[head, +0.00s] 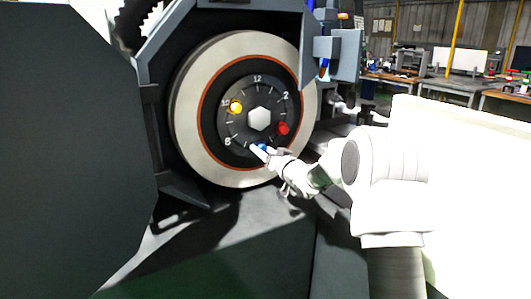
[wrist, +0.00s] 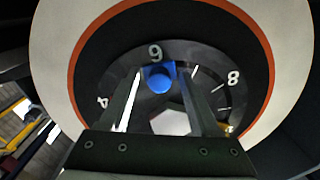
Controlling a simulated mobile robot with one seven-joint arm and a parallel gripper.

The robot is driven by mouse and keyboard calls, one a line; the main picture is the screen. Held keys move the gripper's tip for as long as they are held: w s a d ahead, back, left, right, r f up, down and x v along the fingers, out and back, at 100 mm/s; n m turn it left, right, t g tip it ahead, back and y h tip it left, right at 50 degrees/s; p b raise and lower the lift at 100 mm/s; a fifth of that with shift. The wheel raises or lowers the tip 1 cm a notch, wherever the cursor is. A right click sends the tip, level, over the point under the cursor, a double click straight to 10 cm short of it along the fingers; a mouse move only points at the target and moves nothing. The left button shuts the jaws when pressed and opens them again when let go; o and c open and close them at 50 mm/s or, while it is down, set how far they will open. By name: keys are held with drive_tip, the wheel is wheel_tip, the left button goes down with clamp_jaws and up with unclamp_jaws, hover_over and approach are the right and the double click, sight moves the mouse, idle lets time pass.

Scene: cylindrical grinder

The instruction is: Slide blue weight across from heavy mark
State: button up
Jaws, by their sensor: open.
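The blue weight (head: 262,147) sits on the dark numbered dial at the 6, at the bottom of the dial in the head view. In the wrist view, the blue weight (wrist: 159,78) is a round knob on a blue base, just below the 6. My gripper (head: 260,151) is at the weight, its open fingers reaching to either side of it. In the wrist view my gripper (wrist: 159,72) shows one finger left and one right of the weight; contact cannot be told. I cannot make out a heavy mark.
The dial is on a large pale grinding wheel (head: 185,110) with a hex nut (head: 260,119) at the centre. A yellow weight (head: 235,107) is near 10 and a red weight (head: 283,128) near 4. Grey guard housing surrounds the wheel. Workbenches stand far behind.

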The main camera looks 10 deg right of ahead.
drive_tip(key=shift+s, duration=0.1)
drive_tip(key=p+v, duration=0.2)
drive_tip(key=v, duration=1.5)
drive_tip(key=shift+s, duration=0.1)
drive_tip(key=s+d+r+m+g+h, duration=0.25)
drive_tip(key=s+r+g+h, duration=0.2)
drive_tip(key=s+h, duration=0.55)
drive_tip(key=s+a+f+n+g+y, duration=0.1)
drive_tip(key=s+a+g, duration=0.15)
drive_tip(key=s, duration=0.95)
drive_tip(key=s+a+f+n+g+y, duration=0.15)
drive_tip(key=s+g, duration=0.25)
drive_tip(key=s, duration=0.9)
wheel_tip(320, 180, up, 14)
drive_tip(key=m+p, duration=0.1)
drive_tip(key=p, duration=1.3)
drive_tip(key=shift+s+a+r+p, duration=0.2)
drive_tip(key=shift+s+a+p, duration=0.05)
drive_tip(key=shift+a+p, duration=0.15)
